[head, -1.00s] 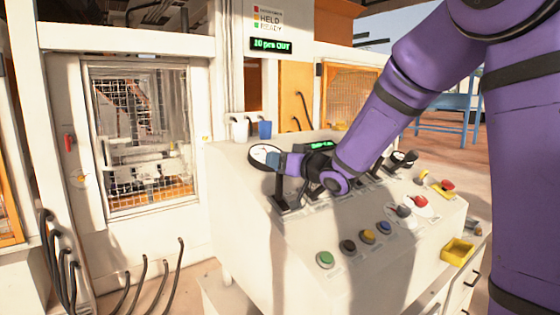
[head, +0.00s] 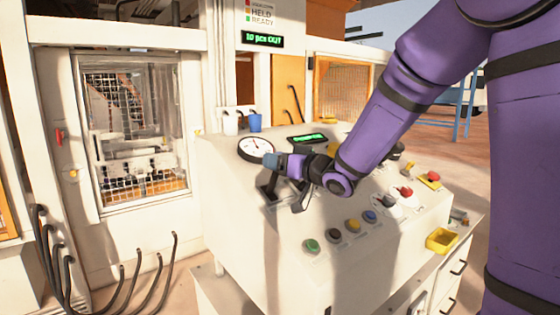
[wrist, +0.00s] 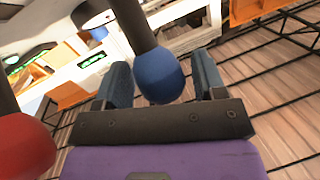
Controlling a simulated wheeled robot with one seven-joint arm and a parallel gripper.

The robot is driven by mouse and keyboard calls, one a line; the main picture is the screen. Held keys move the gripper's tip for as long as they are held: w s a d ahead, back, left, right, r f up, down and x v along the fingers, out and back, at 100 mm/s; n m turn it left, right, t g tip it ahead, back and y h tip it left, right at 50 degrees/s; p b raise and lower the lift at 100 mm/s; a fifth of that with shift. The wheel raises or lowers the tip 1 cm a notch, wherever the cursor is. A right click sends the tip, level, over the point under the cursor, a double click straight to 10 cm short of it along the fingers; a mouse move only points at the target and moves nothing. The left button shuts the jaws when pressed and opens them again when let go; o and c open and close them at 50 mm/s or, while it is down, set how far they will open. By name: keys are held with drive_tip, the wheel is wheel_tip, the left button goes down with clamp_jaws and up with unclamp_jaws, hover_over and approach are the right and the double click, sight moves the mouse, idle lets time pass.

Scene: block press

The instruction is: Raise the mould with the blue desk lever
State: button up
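The blue desk lever's round blue knob (wrist: 162,78) sits between my gripper's two fingers in the wrist view, with its dark shaft rising away. In the head view my gripper (head: 272,162) is over the left end of the sloping desk, just below the round gauge. The wrist largely hides the knob there. The press (head: 135,130) stands at the left behind a mesh window; pale machine parts show inside, but the mould's exact height is hard to tell.
A red knob (wrist: 25,147) is close beside my gripper. A white cup (head: 230,123) and blue cup (head: 254,122) stand behind. Black hoses rise at the lower left.

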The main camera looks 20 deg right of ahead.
drive_tip(key=shift+s, duration=0.1)
drive_tip(key=v, duration=1)
drive_tip(key=shift+s+d, duration=0.2)
drive_tip(key=shift+s, duration=0.05)
idle(0.3)
